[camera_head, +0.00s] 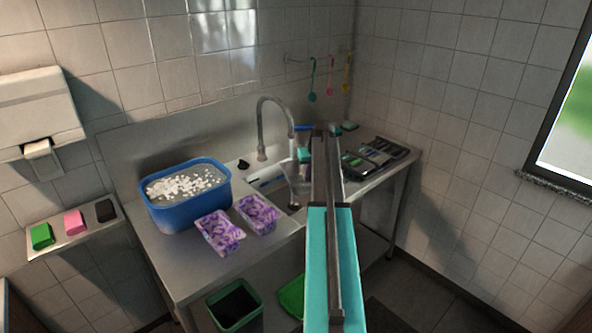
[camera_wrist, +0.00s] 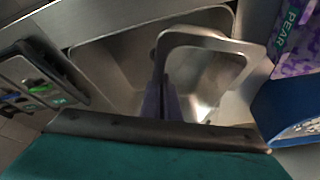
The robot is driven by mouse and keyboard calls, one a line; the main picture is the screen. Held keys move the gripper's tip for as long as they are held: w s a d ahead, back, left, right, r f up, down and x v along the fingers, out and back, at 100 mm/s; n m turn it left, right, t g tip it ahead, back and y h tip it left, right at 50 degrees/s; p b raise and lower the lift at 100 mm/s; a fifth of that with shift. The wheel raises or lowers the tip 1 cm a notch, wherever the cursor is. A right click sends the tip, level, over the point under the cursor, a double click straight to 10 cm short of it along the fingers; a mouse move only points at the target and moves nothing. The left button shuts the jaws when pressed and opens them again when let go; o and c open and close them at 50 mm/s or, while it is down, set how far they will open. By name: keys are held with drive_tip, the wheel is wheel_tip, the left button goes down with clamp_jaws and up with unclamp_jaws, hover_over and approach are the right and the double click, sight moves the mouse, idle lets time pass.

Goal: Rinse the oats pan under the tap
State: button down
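A shiny metal pan, which I take to be the oats pan (camera_wrist: 228,48), is tilted over the sink (camera_wrist: 110,65) in the wrist view, its open rim showing. My gripper's purple fingers (camera_wrist: 162,100) are close together at the pan's left wall and look shut on it. In the head view the pan (camera_head: 299,179) is a grey shape at the sink, partly hidden by my arm. The tap (camera_head: 262,125) curves up behind the sink, left of my gripper. I cannot make out running water, or whether oats are left inside the pan.
A blue tub (camera_head: 180,219) holds white bits in liquid, left of the sink. Two purple-patterned containers (camera_head: 219,233) stand at the counter's front. A dark tray of containers (camera_head: 375,160) sits right of the sink. Utensils (camera_head: 330,80) hang behind.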

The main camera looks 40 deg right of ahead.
drive_tip(key=shift+s+a+r+p, duration=0.45)
drive_tip(key=shift+s+a+r, duration=0.35)
drive_tip(key=shift+s+r, duration=0.2)
drive_tip(key=shift+s+a+r+p, duration=0.4)
drive_tip(key=shift+s+a+r, duration=0.35)
drive_tip(key=shift+s+r, duration=0.25)
drive_tip(key=shift+w+a, duration=0.1)
drive_tip(key=shift+w, duration=0.05)
